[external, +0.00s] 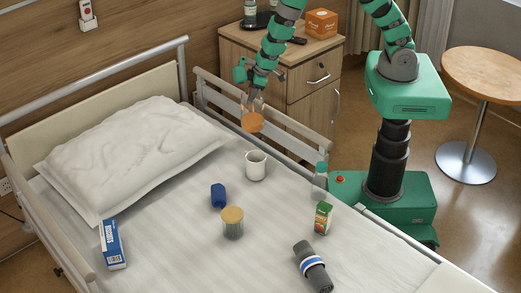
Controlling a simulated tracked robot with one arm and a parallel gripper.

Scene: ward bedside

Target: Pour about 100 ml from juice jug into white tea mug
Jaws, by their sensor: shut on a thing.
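My gripper (254,104) is shut on a small orange vessel (252,123), which I take to be the juice jug. It is held in the air near the bed's far side rail. Its exact tilt is too small to tell, and no stream of juice shows. The white tea mug (255,166) stands upright on the bed, just below the vessel in the picture and apart from it. The liquid level in the mug cannot be made out.
On the bed are a jar with a yellow lid (232,224), a blue object (218,196), a small green-and-orange carton (323,217), a clear bottle (320,181), a dark flask (312,267), a blue-white box (112,246) and a pillow (135,155). A side rail (290,137) and bedside cabinet (313,85) stand behind.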

